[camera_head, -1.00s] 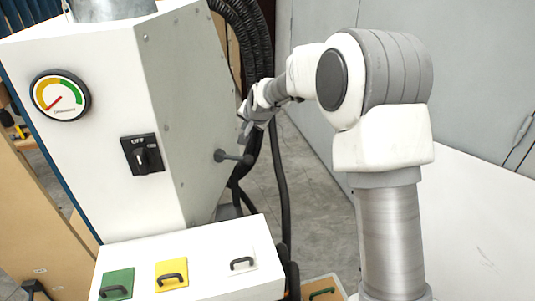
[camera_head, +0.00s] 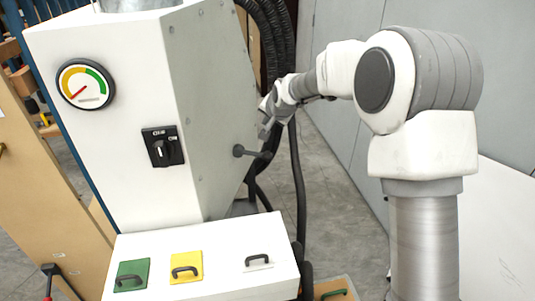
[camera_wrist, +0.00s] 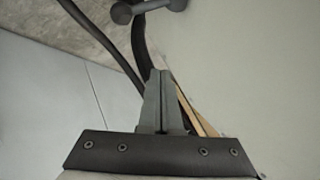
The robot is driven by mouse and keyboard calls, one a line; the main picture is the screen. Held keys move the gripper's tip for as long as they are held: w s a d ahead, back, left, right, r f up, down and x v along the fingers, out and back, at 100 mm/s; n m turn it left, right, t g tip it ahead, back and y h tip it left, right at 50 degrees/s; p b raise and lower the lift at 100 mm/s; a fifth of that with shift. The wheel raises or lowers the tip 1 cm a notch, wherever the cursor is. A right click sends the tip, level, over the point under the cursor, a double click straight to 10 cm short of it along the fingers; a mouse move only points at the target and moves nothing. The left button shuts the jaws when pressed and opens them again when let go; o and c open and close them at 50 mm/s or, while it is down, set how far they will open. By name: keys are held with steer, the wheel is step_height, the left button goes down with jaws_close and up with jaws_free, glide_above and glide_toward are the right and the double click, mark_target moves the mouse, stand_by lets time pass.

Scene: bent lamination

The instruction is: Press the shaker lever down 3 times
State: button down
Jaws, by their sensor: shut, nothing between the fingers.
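The shaker lever (camera_head: 254,153) is a short dark grey rod with rounded ends on the side face of the white machine (camera_head: 205,95). It sticks out roughly level. It also shows at the top of the wrist view (camera_wrist: 150,9), ahead of the fingers. My gripper (camera_head: 264,131) is beside that side face, just above the lever's right end in the head view. In the wrist view my gripper (camera_wrist: 163,74) has its fingers together and empty, with a visible gap to the lever. The exact fingertip contact is too small to tell in the head view.
A gauge (camera_head: 86,84) and a black rotary switch (camera_head: 162,147) are on the machine's front. Below is a white box (camera_head: 215,262) with green, yellow and white handled panels. Black hoses (camera_head: 297,170) hang behind the lever. Grey floor (camera_head: 335,190) is open to the right.

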mark_target(268, 157)
step_height(268, 157, down, 8)
steer(key=b, duration=0.5)
steer(key=shift+f, duration=0.1)
stand_by(1.7)
steer(key=shift+f+b, duration=0.4)
steer(key=shift+f+b, duration=1.65)
steer(key=shift+f, duration=0.45)
stand_by(1.6)
stand_by(0.5)
steer(key=shift+r+p, duration=1.35)
steer(key=shift+r, duration=1.15)
